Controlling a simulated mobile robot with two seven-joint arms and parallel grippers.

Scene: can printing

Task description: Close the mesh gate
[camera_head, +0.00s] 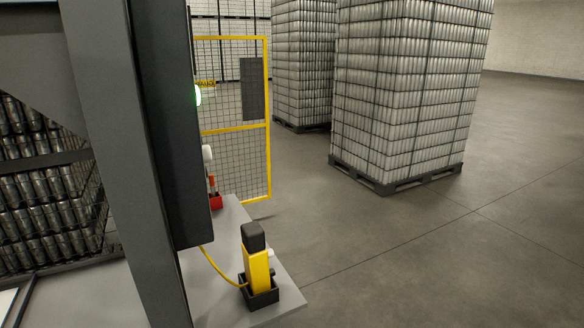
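The mesh gate (235,127) has a yellow frame, a middle rail and a wire mesh, with a dark panel (252,89) at its upper right. It stands at the left centre, beyond a dark upright post. Its left side is hidden behind the post, so I cannot tell from this view how far it stands open. Its free-looking right edge borders open floor. Neither of my grippers is in view.
A dark post (125,150) and cabinet fill the left. A yellow-black device (257,270) stands on a grey plate (285,300) in front. Tall can pallets (405,90) stand behind, another (302,65) farther back. Floor at right is clear.

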